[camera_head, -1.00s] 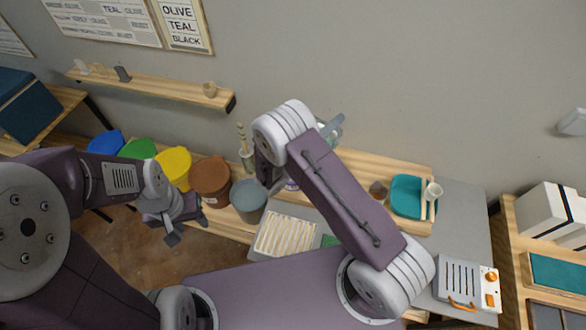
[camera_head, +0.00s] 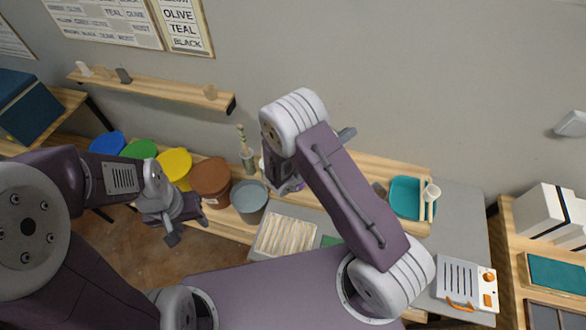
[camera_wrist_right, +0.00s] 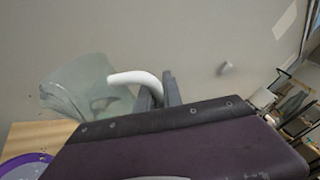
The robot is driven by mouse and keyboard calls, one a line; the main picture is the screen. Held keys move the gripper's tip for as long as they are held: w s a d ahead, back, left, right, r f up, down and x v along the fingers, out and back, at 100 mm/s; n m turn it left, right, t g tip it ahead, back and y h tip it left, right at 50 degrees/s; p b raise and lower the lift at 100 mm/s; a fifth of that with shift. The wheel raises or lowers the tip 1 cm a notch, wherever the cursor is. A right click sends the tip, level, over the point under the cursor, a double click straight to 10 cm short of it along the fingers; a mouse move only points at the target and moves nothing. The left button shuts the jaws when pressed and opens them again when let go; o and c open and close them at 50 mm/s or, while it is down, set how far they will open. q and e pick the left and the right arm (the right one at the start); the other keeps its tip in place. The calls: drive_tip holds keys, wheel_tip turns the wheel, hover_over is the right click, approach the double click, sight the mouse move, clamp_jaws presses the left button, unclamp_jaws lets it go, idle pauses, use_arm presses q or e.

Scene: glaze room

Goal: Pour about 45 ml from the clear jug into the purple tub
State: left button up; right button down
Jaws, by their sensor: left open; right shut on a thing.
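The clear jug (camera_wrist_right: 75,92) shows at the left of the right wrist view, tilted, with a white handle (camera_wrist_right: 133,78). My right gripper (camera_wrist_right: 158,92) is shut on that handle and holds the jug above the bench. The purple tub (camera_wrist_right: 18,168) is partly in view below the jug, at the lower left corner; my own wrist and the frame edge cut it off. I cannot make out a stream or the liquid levels. In the head view my right arm hides most of the jug and tub. My left gripper (camera_head: 180,232) is open and empty, in front of the buckets.
Blue, green, yellow, brown (camera_head: 210,182) and grey (camera_head: 249,200) buckets line the left. A ribbed rack (camera_head: 285,235) lies in front.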

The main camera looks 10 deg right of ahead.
drive_tip(key=shift+d+f+m+y+b, duration=0.2)
drive_tip(key=shift+f+m+b, duration=0.1)
drive_tip(key=shift+f, duration=0.25)
drive_tip(key=shift+d+f+m+y+b, duration=0.1)
drive_tip(key=shift+f+m+y+b, duration=0.15)
drive_tip(key=shift+f, duration=0.25)
drive_tip(key=shift+s, duration=0.1)
idle(0.5)
drive_tip(key=d+f+m+y+b, duration=0.1)
drive_tip(key=b, duration=0.1)
drive_tip(key=d+f+m+y+b, duration=0.1)
drive_tip(key=m+b, duration=0.1)
drive_tip(key=d+f+m+y+b, duration=0.1)
drive_tip(key=m+y, duration=0.1)
drive_tip(key=shift+s+d+f+t+b, duration=0.25)
drive_tip(key=shift+d+f+t+b, duration=0.05)
drive_tip(key=shift+b, duration=0.1)
idle(0.4)
